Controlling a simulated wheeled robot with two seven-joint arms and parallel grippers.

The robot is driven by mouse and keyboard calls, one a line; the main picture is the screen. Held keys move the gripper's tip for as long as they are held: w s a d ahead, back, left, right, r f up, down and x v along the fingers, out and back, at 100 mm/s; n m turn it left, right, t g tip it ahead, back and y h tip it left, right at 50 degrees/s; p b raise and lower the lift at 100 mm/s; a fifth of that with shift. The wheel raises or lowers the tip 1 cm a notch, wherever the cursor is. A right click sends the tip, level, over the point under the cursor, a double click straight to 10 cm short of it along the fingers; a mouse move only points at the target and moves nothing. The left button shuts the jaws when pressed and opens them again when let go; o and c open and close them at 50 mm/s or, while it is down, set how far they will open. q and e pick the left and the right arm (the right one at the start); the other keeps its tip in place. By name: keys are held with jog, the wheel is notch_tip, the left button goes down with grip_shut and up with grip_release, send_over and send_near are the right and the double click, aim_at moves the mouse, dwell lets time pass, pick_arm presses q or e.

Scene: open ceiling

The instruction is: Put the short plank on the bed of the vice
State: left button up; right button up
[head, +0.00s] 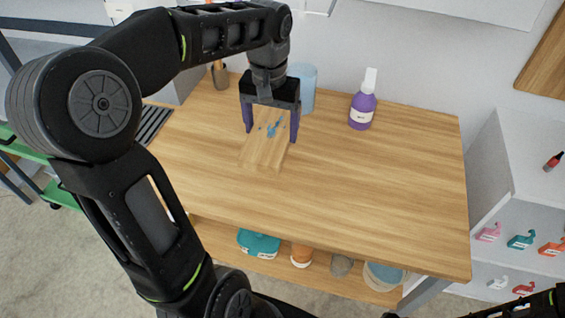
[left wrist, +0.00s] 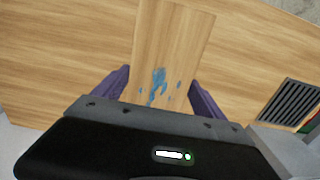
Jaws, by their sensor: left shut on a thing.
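The short plank (head: 262,152) is pale wood with blue paint marks, and it is over the bench top near the back left. It also shows in the left wrist view (left wrist: 175,45), running between the fingers. My left gripper (head: 271,132) reaches down from above with its purple fingers on either side of the plank, shut on it. Whether the plank touches the bench is hard to tell. A dark ribbed grey piece (head: 154,124) sits at the bench's left edge and also shows in the left wrist view (left wrist: 290,104); I cannot tell if it belongs to the vice. My right gripper is out of view.
The wooden bench (head: 370,190) is clear in its middle and right. A purple bottle (head: 362,108) and a light blue cup (head: 305,90) stand at the back. A brown container (head: 220,76) is at the back left. Several containers sit on the lower shelf (head: 320,273).

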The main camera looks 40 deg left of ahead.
pick_arm(q)
notch_tip(320, 180, down, 6)
jog(key=shift+r, duration=0.1)
jog(key=shift+f+p, duration=0.3)
jog(key=shift+f, duration=1.6)
jog(key=shift+f, duration=0.1)
jog(key=o, duration=1.6)
notch_tip(320, 180, up, 12)
jog(key=shift+r, duration=0.15)
